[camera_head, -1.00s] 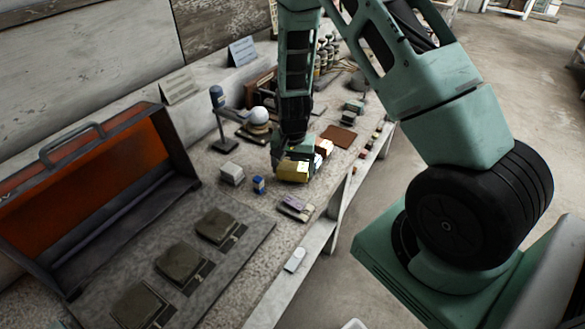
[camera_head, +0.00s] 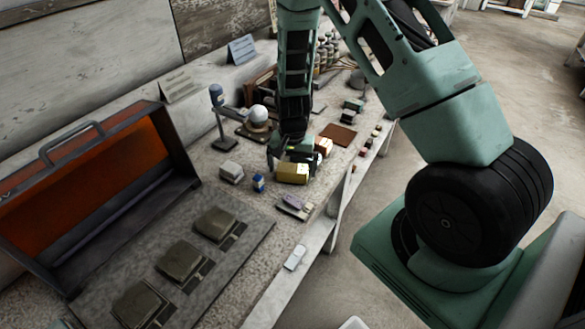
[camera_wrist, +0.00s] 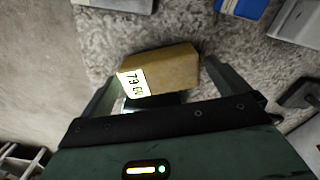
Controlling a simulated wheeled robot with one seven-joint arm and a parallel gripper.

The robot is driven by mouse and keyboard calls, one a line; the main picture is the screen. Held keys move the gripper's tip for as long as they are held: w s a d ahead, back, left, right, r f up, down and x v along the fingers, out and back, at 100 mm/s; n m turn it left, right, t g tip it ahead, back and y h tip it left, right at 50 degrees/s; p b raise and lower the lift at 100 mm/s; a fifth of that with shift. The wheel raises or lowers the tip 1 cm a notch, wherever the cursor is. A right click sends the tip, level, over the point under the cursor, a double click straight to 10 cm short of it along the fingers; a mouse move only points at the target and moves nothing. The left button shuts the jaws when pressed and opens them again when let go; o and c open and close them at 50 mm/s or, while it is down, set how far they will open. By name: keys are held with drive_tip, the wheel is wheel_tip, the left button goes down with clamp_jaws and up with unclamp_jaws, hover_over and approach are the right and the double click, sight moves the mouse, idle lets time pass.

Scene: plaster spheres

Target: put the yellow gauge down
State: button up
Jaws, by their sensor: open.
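The yellow gauge (camera_head: 292,173) is a small block on the grey speckled bench top, near its front edge. In the wrist view the yellow gauge (camera_wrist: 175,72) shows a white label with dark digits on one end. My gripper (camera_head: 291,162) is open at the gauge's far side in the head view. In the wrist view my gripper (camera_wrist: 161,76) has one finger on each side of the gauge, with gaps between fingers and block. The gauge appears to rest on the bench; its underside is hidden.
A blue container (camera_head: 258,183) and a pale block (camera_head: 231,172) stand left of the gauge. A grey-purple item (camera_head: 294,206) lies nearer. An orange-and-white block (camera_head: 323,147) is close behind. A white sphere on a stand (camera_head: 258,115) and a brown mat (camera_head: 338,135) lie farther back.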

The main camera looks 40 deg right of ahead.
sight(292, 168)
wheel_tip(292, 168, up, 11)
drive_tip(key=b, duration=0.2)
drive_tip(key=s+a+r+n+y, duration=0.1)
drive_tip(key=s+a+r+n, duration=0.25)
drive_tip(key=a, duration=0.45)
drive_tip(key=s+a+r+n, duration=0.3)
drive_tip(key=s+a+n, duration=0.1)
drive_tip(key=a, duration=0.4)
drive_tip(key=s+a+r+n, duration=0.2)
drive_tip(key=s+a+n, duration=0.2)
drive_tip(key=s, duration=0.4)
drive_tip(key=s+a+r+n, duration=0.3)
drive_tip(key=s+n, duration=0.3)
drive_tip(key=s, duration=0.2)
drive_tip(key=shift+s+a, duration=0.4)
drive_tip(key=shift+a, duration=0.35)
drive_tip(key=shift+r, duration=0.1)
